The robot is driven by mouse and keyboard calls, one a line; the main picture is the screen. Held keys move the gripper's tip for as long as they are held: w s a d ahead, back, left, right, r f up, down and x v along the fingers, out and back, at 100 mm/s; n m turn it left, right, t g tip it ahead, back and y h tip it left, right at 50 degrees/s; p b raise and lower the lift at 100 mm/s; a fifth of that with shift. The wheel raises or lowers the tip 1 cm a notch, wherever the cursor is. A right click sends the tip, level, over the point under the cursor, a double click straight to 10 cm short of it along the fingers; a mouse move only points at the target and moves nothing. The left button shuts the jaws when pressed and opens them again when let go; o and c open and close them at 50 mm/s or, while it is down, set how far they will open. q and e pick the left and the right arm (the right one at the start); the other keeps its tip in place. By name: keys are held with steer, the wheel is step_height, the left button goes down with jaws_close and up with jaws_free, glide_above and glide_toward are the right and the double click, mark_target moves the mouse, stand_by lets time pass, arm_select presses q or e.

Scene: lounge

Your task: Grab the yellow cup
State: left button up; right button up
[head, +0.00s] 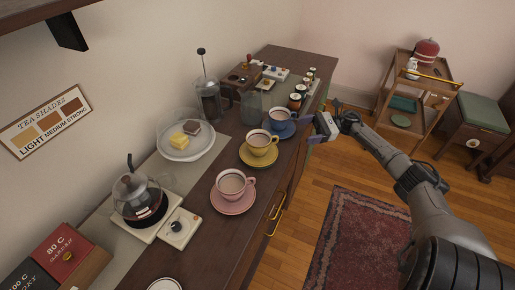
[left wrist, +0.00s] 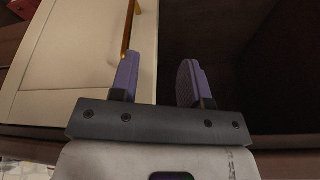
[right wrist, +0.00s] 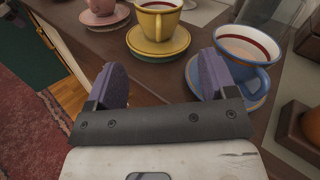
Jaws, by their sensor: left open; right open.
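The yellow cup (head: 258,141) stands upright on its yellow saucer (head: 246,158) on the dark sideboard, between the blue cup (head: 280,116) and the pink cup (head: 231,183). It holds a brownish drink. My right gripper (head: 311,127) is open and empty at the sideboard's front edge, beside the blue cup. In the right wrist view the yellow cup (right wrist: 158,22) lies ahead of the open fingers (right wrist: 162,72), apart from them. One finger overlaps the blue saucer; I cannot tell if they touch. My left gripper (left wrist: 158,75) is open and empty, seen only in its wrist view.
The blue cup (right wrist: 246,48) is close to my right gripper's finger. Behind the yellow cup are a plate (head: 174,151) with food and a French press (head: 208,103). A cream door with a brass handle (left wrist: 129,28) faces my left gripper.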

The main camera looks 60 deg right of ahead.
mark_target(273, 137)
steer(key=x, duration=1.2)
steer(key=shift+w+a+f, duration=0.15)
steer(key=shift+a, duration=0.2)
steer(key=shift+c, duration=0.2)
jaws_close()
stand_by(0.4)
